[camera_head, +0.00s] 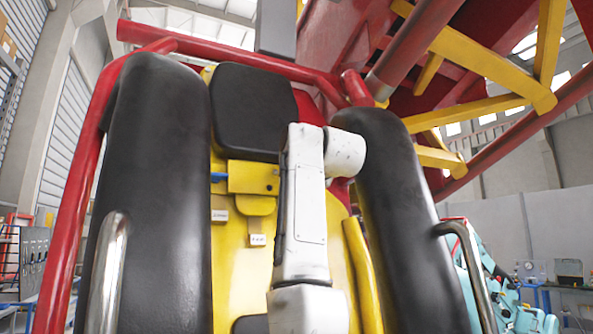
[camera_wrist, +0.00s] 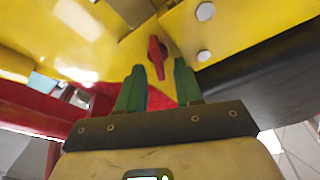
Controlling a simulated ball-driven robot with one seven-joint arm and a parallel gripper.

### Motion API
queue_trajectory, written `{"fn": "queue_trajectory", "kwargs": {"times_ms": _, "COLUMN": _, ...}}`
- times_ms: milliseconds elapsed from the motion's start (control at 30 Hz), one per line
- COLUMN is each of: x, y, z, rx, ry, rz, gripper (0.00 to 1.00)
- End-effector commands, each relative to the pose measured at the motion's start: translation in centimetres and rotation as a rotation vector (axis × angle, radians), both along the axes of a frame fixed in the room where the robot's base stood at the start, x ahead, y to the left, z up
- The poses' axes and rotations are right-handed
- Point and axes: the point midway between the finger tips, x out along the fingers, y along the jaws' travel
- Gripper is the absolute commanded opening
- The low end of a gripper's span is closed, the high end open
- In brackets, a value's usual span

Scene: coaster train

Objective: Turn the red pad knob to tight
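In the wrist view, the red knob (camera_wrist: 157,56) is a narrow red lever on a yellow panel. It stands nearly upright in the picture, its lower end leaning slightly right. My gripper (camera_wrist: 159,68) has two green fingers spread apart, one on each side of the knob's lower end. A gap shows between each finger and the knob, so the gripper is open and holds nothing. How far the fingertips are from the panel is unclear. In the head view, my white arm covers part of the yellow seat back, and neither the knob nor the gripper can be made out.
In the head view, black padded restraints (camera_head: 155,190) and (camera_head: 408,220) flank the yellow seat back, each with a metal handle. A black headrest (camera_head: 255,112) is above. In the wrist view, bolt heads (camera_wrist: 204,11) sit near the knob.

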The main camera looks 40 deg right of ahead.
Motion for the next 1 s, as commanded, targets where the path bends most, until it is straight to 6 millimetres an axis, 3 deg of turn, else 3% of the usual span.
{"fn": "queue_trajectory", "kwargs": {"times_ms": 400, "x": 0.84, "y": -0.37, "z": -0.07, "rx": 0.0, "ry": 0.0, "rz": 0.0, "gripper": 0.35}}
{"fn": "queue_trajectory", "kwargs": {"times_ms": 767, "x": 0.83, "y": -0.35, "z": -0.06, "rx": 0.0, "ry": 0.0, "rz": 0.0, "gripper": 0.02}}
{"fn": "queue_trajectory", "kwargs": {"times_ms": 1000, "x": 0.82, "y": -0.35, "z": -0.06, "rx": 0.005, "ry": 0.0, "rz": -0.001, "gripper": 0.0}}
